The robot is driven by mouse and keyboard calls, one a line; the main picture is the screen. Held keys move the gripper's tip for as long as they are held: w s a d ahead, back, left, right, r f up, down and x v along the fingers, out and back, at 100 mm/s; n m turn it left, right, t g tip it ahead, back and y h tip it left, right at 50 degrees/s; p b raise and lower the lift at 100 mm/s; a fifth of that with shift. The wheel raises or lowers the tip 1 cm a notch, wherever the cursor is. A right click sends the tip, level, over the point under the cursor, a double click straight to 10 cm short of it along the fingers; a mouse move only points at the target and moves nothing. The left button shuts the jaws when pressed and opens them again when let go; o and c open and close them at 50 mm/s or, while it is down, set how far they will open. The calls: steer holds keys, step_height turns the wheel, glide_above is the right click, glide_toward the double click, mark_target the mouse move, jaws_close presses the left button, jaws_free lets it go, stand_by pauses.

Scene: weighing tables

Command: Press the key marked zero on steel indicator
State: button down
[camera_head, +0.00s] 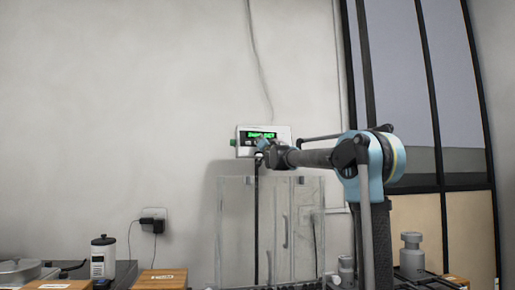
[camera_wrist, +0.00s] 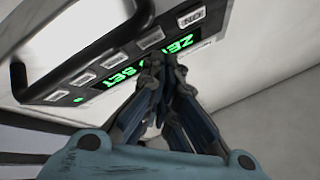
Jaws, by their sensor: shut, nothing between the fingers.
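In the wrist view the indicator (camera_wrist: 120,38) fills the upper left, tilted. Its green text shows "ZE" and "SET", with the middle covered by my fingers. A row of pale keys (camera_wrist: 117,58) runs along its face; the one at the end (camera_wrist: 190,17) seems to read "ON", upside down. The other key labels are too small to read, so I cannot tell which is zero. My gripper (camera_wrist: 162,62) is shut and empty, its tips at the indicator's face; contact is unclear.
A clear-walled cabinet (camera_head: 237,225) stands below the indicator. A white bottle (camera_head: 103,262) and a wooden box (camera_head: 160,279) are at lower left, near a wall socket with a plug (camera_head: 153,220). A metal weight (camera_head: 411,255) is at right.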

steer(key=shift+s, duration=0.15)
steer(key=s, duration=0.1)
steer(key=s+d+r, duration=0.1)
steer(key=s, duration=0.2)
steer(key=shift+s+d+r, duration=0.15)
stand_by(0.5)
stand_by(0.6)
